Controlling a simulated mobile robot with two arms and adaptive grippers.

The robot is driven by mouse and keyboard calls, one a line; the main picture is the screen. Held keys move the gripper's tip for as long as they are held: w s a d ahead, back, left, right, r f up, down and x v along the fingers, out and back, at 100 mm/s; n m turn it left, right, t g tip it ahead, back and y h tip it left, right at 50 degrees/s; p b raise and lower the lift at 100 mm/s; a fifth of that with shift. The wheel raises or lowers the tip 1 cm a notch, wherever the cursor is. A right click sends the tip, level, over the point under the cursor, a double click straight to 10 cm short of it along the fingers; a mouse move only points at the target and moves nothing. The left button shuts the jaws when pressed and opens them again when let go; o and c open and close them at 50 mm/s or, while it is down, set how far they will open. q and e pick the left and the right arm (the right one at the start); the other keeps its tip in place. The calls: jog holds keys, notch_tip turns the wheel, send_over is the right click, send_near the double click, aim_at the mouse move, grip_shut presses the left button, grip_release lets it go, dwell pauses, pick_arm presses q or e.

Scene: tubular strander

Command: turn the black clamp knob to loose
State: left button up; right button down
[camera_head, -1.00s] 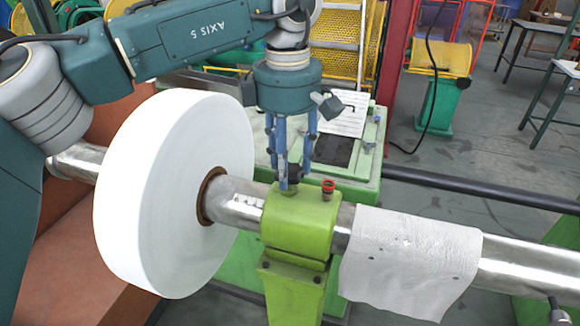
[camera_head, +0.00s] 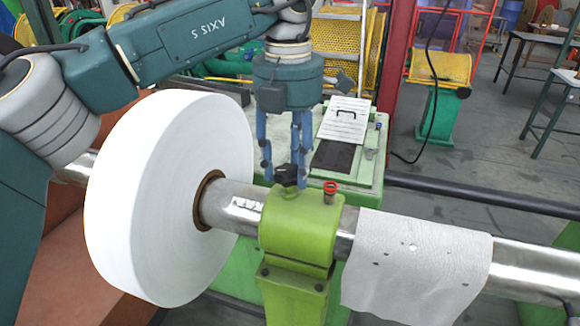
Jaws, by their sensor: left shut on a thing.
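The black clamp knob (camera_head: 286,174) sits on top of the green clamp block (camera_head: 295,222), towards its left side. My left gripper (camera_head: 285,182) points straight down over the block, its blue fingers on either side of the knob and shut on it. The knob's dark top shows between the fingers. Which way the knob is set cannot be told. A second knob, red-topped (camera_head: 330,190), stands on the block just right of the gripper, apart from it. My right gripper is not in view.
A steel shaft (camera_head: 520,272) runs through the block. A large white roll (camera_head: 150,200) is on it at left, close under my left arm. A white sheet (camera_head: 415,262) drapes over it at right. A green cabinet (camera_head: 365,165) with a paper stands behind.

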pick_arm(q)
jog(key=n, duration=0.2)
jog(key=n+b, duration=0.1)
jog(key=n, duration=0.2)
jog(key=shift+s+f+n, duration=0.15)
jog(key=shift+n, duration=0.15)
jog(key=n+b, duration=0.2)
jog(key=n, duration=0.3)
jog(key=shift+s+f+n, duration=0.1)
jog(key=shift+n, duration=0.2)
jog(key=shift+d, duration=0.1)
jog(key=o, duration=1)
jog(key=shift+o, duration=0.8)
jog(key=shift+s+r+n, duration=0.15)
jog(key=shift+r+n, duration=0.05)
jog(key=shift+n, duration=0.1)
